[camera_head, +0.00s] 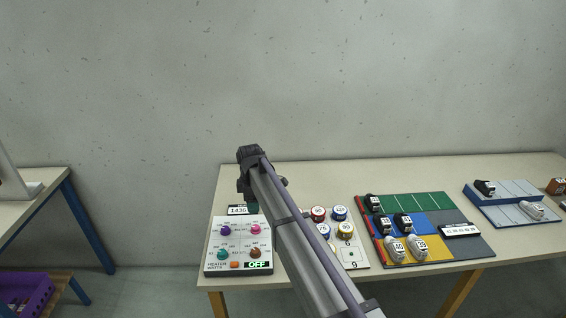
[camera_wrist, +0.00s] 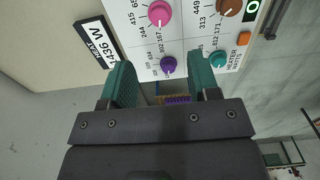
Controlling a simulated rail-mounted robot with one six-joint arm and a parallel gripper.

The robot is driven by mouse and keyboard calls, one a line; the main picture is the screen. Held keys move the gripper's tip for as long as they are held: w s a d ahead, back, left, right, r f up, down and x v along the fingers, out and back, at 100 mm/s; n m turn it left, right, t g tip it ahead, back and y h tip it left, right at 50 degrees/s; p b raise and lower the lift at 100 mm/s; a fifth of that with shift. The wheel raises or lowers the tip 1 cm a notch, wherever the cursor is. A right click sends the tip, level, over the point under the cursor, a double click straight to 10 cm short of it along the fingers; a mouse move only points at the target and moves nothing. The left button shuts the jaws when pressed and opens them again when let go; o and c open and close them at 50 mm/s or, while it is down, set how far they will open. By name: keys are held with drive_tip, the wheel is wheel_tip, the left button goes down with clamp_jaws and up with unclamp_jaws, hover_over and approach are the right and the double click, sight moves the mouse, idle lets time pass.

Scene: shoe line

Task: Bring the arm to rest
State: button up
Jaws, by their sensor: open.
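My gripper (camera_wrist: 163,88) shows in the wrist view with its two green fingers spread apart and nothing between them. Beyond the fingers in that view is the white heater panel (camera_wrist: 185,30) with its coloured knobs. In the head view my arm reaches from the bottom up over the table. Its dark end is above the table's left part, behind the heater panel (camera_head: 213,246). The fingers cannot be made out in the head view.
The panel has a display reading OFF (camera_head: 258,265); a 1436 sign (camera_head: 238,210) stands behind it. Right of my arm are several round tins (camera_head: 345,230), a coloured board (camera_head: 440,201) with shoes, and a blue-grey rack (camera_head: 505,212). The table's back strip (camera_head: 330,175) is clear.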

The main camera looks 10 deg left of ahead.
drive_tip(key=s+d+m, duration=0.7)
drive_tip(key=s+d, duration=0.1)
drive_tip(key=d, duration=0.6)
drive_tip(key=s+d+m, duration=0.7)
drive_tip(key=s+d, duration=0.1)
drive_tip(key=d, duration=0.7)
drive_tip(key=s+d+m, duration=0.7)
drive_tip(key=s+d, duration=0.2)
drive_tip(key=d, duration=0.5)
drive_tip(key=shift+d, duration=0.15)
